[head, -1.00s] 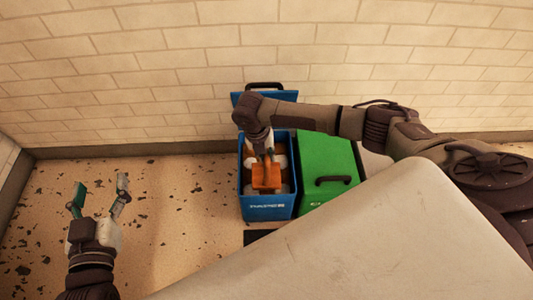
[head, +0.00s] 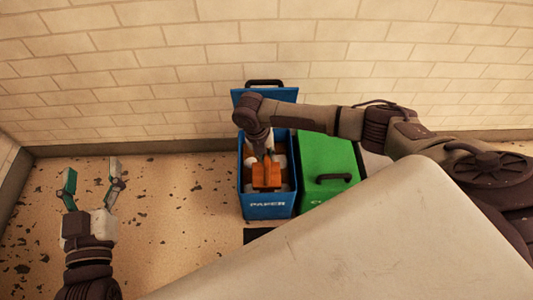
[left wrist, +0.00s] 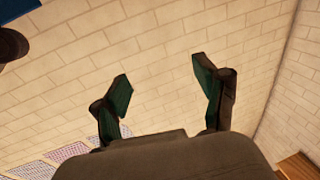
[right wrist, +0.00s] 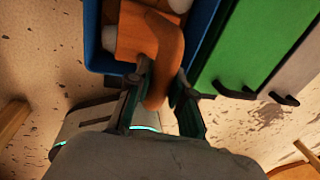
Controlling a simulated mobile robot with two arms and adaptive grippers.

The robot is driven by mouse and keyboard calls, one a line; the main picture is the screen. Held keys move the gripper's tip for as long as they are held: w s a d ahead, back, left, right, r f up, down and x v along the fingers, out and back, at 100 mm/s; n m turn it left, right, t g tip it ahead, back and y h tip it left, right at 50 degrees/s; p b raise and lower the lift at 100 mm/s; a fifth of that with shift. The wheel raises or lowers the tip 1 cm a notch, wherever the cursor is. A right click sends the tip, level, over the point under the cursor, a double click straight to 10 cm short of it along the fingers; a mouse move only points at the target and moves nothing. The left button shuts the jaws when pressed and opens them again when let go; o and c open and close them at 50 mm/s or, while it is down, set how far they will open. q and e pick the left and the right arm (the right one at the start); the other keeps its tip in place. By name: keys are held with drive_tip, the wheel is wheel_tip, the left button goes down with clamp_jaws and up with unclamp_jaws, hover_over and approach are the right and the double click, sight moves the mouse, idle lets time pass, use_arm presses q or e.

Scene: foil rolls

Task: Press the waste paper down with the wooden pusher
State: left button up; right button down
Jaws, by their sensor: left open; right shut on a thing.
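The wooden pusher (head: 267,176) is orange-brown, with a block-like head and a handle. My right gripper (right wrist: 160,88) is shut on its handle (right wrist: 165,70). In the head view, my right gripper (head: 264,153) reaches into the open blue paper bin (head: 267,211) from above, and the pusher's head is inside the bin's opening. Pale waste paper (head: 279,160) shows around the pusher; most of it is hidden by the pusher and my arm. Whether the pusher touches the paper I cannot tell. My left gripper (head: 92,183) is open and empty at the left, away from the bins.
The blue bin's lid (head: 284,95) stands open against the brick wall. A green bin (head: 325,160) with a closed lid and dark handle stands right beside it. A large pale surface (head: 370,240) fills the lower right. The speckled floor at left is clear.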

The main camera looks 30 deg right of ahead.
use_arm(q)
drive_tip(key=shift+r+t, duration=0.3)
drive_tip(key=shift+r, duration=0.05)
use_arm(e)
drive_tip(key=shift+f, duration=0.3)
drive_tip(key=shift+f+b, duration=0.3)
drive_tip(key=shift+f, duration=0.1)
drive_tip(key=shift+f+b, duration=0.4)
drive_tip(key=shift+f, duration=0.25)
drive_tip(key=shift+f+b, duration=0.7)
drive_tip(key=shift+f, duration=0.6)
use_arm(q)
drive_tip(key=s+r+t+h, duration=0.3)
drive_tip(key=s+r+t, duration=0.2)
drive_tip(key=r+t, duration=0.3)
drive_tip(key=shift+s+r, duration=0.4)
drive_tip(key=shift+r, duration=0.85)
use_arm(e)
drive_tip(key=shift+s+f, duration=0.1)
drive_tip(key=shift+f, duration=0.35)
